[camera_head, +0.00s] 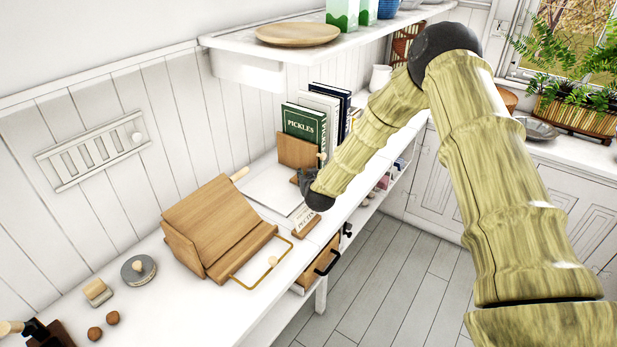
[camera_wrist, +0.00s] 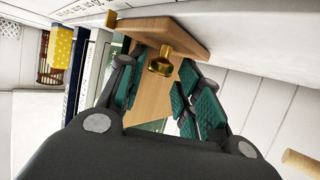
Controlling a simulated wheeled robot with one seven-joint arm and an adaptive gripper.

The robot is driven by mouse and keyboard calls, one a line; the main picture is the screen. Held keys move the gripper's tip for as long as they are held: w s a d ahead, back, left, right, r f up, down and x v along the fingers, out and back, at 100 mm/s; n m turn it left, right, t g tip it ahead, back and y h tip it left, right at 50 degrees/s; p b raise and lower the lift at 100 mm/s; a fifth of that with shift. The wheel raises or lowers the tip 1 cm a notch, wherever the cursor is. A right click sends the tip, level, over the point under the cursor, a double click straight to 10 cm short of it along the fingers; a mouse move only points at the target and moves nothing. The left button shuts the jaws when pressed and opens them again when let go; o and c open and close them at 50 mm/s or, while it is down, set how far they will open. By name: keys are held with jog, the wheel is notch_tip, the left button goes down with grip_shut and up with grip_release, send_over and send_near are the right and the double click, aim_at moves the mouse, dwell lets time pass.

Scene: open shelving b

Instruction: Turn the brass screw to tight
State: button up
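The brass screw (camera_wrist: 161,64) shows in the wrist view, a round knob on a short stem at a wooden board (camera_wrist: 160,27). A small brass piece (camera_head: 322,157) shows just above my gripper in the head view; I cannot tell for certain whether it is the same screw. My gripper (camera_wrist: 158,92) is open, with green-padded fingers on either side of the line to the knob. The knob appears between and a little beyond the fingers, and I see no contact. In the head view my gripper (camera_head: 308,184) is beside the wooden bookend (camera_head: 296,151).
Upright books, one a green book (camera_head: 304,124), stand behind the bookend. A wooden stand (camera_head: 220,228) with a brass rail is on the counter to the left. An upper shelf (camera_head: 345,40) hangs above.

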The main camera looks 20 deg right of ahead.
jog(key=shift+o, duration=0.4)
jog(key=v, duration=1.2)
jog(key=shift+s+d+f, duration=0.1)
jog(key=shift+d+f, duration=0.05)
